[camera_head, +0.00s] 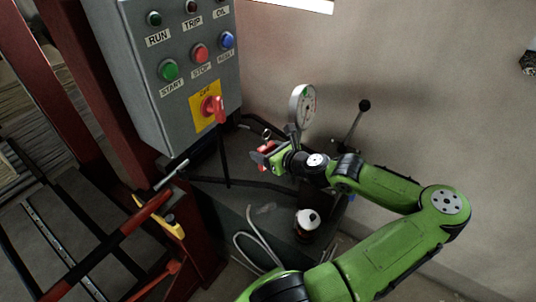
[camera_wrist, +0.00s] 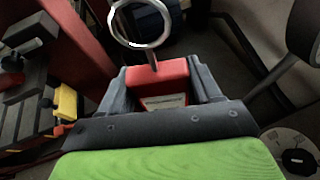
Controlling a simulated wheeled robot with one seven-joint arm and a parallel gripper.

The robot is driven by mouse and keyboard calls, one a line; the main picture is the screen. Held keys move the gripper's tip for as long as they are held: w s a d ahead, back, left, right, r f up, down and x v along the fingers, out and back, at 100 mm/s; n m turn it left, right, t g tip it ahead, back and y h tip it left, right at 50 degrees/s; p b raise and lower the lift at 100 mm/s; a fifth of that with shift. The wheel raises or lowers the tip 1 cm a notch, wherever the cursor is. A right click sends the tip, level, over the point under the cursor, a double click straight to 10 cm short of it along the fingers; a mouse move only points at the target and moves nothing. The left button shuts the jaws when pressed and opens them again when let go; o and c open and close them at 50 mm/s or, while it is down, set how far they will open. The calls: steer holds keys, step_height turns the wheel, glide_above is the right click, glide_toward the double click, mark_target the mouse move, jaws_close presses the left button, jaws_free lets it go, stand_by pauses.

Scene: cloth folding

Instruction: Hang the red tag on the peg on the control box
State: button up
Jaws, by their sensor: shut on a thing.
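The red tag (camera_wrist: 158,74) is held between both fingers of my gripper (camera_wrist: 160,80) in the wrist view. A metal ring (camera_wrist: 166,38) stands up from its top on a short stem. In the head view my gripper (camera_head: 267,155) holds the tag (camera_head: 268,146) above the dark bench, to the right of and below the grey control box (camera_head: 146,70) and apart from it. The box carries a yellow plate (camera_head: 203,119) with a red rotary switch (camera_head: 213,106) that sticks out. I cannot make out a separate peg.
Push buttons and lamps fill the box front above the yellow plate. A round gauge (camera_head: 302,105) stands close behind my gripper, and a black-knobbed lever (camera_head: 357,122) is farther right. A red frame (camera_head: 75,85) is on the left. A white-topped object (camera_head: 307,221) is on the bench.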

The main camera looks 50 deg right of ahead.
steer(key=w+f+b, duration=0.1)
steer(key=w, duration=0.6)
steer(key=shift+w+a+f+b, duration=0.2)
steer(key=shift+w+a+b, duration=0.1)
steer(key=shift+w+b, duration=0.1)
stand_by(0.3)
stand_by(0.4)
steer(key=o, duration=1.2)
steer(key=p+v, duration=0.4)
steer(key=v, duration=1.1)
steer(key=shift+s+r+p, duration=0.15)
steer(key=shift+s+p, duration=0.15)
steer(key=shift+s, duration=0.05)
